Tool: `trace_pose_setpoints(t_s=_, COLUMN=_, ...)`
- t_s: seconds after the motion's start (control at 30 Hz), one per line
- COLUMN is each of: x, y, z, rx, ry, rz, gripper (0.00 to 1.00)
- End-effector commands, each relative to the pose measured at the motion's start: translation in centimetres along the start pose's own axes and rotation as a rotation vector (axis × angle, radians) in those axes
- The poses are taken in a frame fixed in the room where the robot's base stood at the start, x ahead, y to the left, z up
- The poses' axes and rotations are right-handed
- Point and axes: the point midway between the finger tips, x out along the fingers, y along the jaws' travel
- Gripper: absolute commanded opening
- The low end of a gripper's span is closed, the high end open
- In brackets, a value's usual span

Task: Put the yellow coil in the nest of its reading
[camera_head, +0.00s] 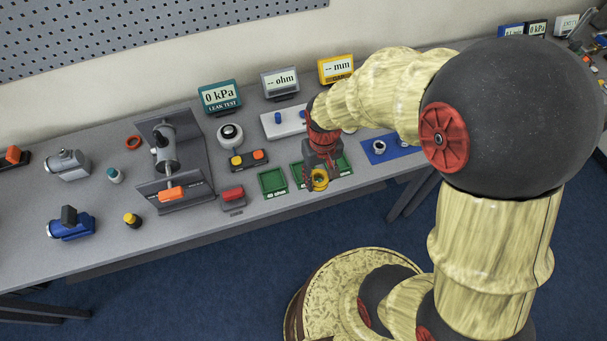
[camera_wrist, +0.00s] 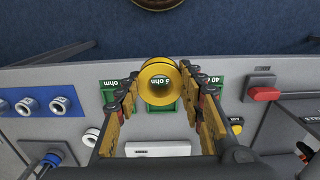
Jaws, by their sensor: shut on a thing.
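The yellow coil (camera_wrist: 160,68) is a flanged spool, held between the two fingers of my gripper (camera_wrist: 160,84). In the head view the coil (camera_head: 320,181) hangs under my gripper (camera_head: 321,174), at the front of the middle nest. In the wrist view it covers part of the middle green nest (camera_wrist: 161,107), whose label ends in "5 ohm", its start hidden. The left green nest (camera_wrist: 109,97) has an "ohm" label partly hidden by a finger. The right nest's label (camera_wrist: 218,80) begins with "40". The ohm display (camera_head: 280,81) reads "-- ohm".
A white block with blue knobs (camera_head: 280,124) stands behind the nests. A blue plate with rings (camera_head: 383,150) lies to the right. The table's front edge is close.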

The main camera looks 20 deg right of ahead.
Motion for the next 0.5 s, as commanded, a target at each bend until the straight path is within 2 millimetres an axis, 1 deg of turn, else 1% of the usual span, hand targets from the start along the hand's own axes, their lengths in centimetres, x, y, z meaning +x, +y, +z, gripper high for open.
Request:
trace_pose_setpoints(t_s=0.03, x=-0.1, y=0.0, z=0.7, rx=0.000, ry=0.003, rz=0.000, gripper=0.07)
trace_pose_setpoints(t_s=0.1, x=0.3, y=0.0, z=1.3, rx=0.000, ry=0.003, rz=0.000, gripper=0.07)
trace_pose_setpoints(t_s=0.17, x=0.7, y=0.0, z=1.3, rx=0.000, ry=0.004, rz=0.000, gripper=0.07)
trace_pose_setpoints(t_s=0.2, x=0.9, y=0.0, z=1.0, rx=0.000, ry=0.004, rz=0.000, gripper=0.07)
trace_pose_setpoints(t_s=0.27, x=1.4, y=0.0, z=0.0, rx=0.000, ry=0.003, rz=0.000, gripper=0.07)
trace_pose_setpoints(t_s=0.5, x=3.8, y=0.0, z=-5.2, rx=0.000, ry=0.002, rz=0.000, gripper=0.07)
